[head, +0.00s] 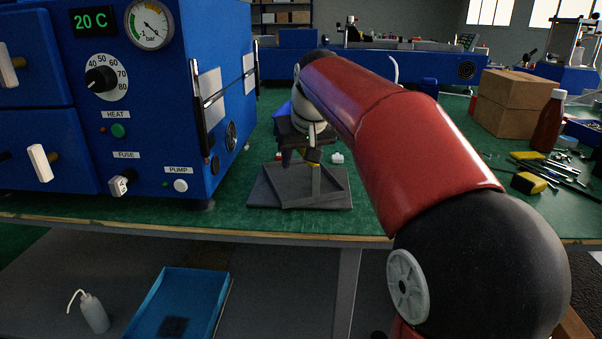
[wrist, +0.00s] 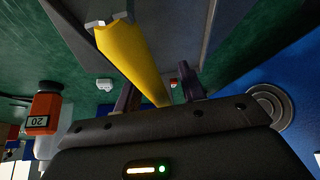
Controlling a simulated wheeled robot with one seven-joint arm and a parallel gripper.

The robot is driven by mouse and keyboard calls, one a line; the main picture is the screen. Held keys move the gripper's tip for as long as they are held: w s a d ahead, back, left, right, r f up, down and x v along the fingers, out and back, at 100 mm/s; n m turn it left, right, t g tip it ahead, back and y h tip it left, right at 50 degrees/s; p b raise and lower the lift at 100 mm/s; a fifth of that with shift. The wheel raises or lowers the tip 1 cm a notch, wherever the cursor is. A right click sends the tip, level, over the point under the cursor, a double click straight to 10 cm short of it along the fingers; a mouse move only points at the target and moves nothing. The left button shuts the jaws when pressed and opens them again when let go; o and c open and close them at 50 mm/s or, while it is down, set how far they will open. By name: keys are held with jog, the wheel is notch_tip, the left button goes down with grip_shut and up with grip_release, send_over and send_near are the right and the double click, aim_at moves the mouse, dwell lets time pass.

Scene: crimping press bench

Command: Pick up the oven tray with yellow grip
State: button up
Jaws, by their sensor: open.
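The oven tray (head: 262,192) is dark grey, shallow and flat on the green bench, right of the blue oven. In the wrist view the yellow grip (wrist: 133,58) runs from the grey tray (wrist: 225,20) down between the two dark fingers of my gripper (wrist: 157,82). The fingers are spread, with one on each side of the grip in that picture. I cannot tell whether either touches it. The end of the grip nearest my palm is hidden.
The blue oven (head: 110,100) with dials and knobs stands close left of the tray. A blue bin (head: 180,300) sits on the lower shelf.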

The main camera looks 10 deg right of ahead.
jog(key=shift+f, duration=0.2)
dwell(0.4)
grip_shut()
